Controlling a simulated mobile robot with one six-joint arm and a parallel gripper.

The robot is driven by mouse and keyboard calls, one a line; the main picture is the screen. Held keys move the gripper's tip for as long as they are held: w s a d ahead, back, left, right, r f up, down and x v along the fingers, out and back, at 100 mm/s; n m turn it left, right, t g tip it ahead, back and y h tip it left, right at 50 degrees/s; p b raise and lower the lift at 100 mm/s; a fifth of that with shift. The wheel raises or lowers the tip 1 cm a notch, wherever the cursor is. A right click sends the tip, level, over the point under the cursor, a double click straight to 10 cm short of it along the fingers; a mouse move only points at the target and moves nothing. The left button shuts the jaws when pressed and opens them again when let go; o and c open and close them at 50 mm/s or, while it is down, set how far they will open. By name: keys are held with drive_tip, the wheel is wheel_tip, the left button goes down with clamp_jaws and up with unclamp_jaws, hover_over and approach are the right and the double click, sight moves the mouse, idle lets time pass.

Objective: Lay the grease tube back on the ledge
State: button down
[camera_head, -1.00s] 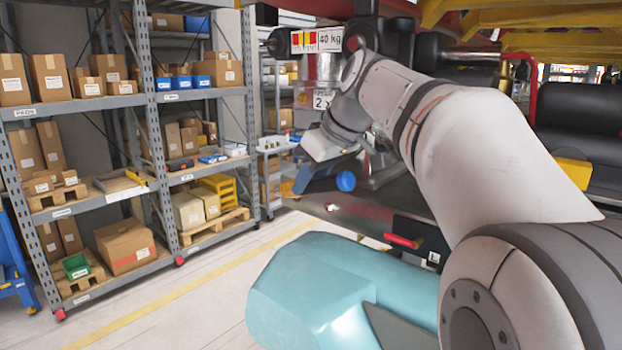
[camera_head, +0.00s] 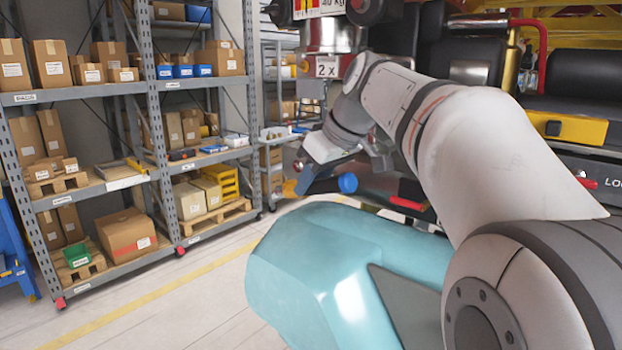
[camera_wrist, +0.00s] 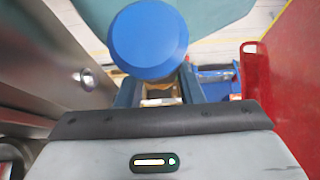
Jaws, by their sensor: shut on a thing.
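The cap also shows large at the top of the wrist view (camera_wrist: 148,40). My gripper (camera_head: 318,184) is shut on the tube and holds it in the air, beside the train's underside equipment. The dark blue fingers hide most of the tube's body in the head view. In the wrist view the cap covers part of the fingers. I cannot clearly pick out the ledge; my arm covers much of that area.
A red handle (camera_head: 408,203) is just right of the gripper. A large teal rounded body (camera_head: 300,270) fills the space below. Shelving with cartons (camera_head: 130,234) stands to the left. In the wrist view a red surface (camera_wrist: 298,75) is close on the right and grey metal on the left.

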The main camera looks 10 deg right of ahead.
drive_tip(key=c, duration=0.9)
unclamp_jaws()
drive_tip(key=v, duration=0.8)
drive_tip(key=shift+b, duration=0.35)
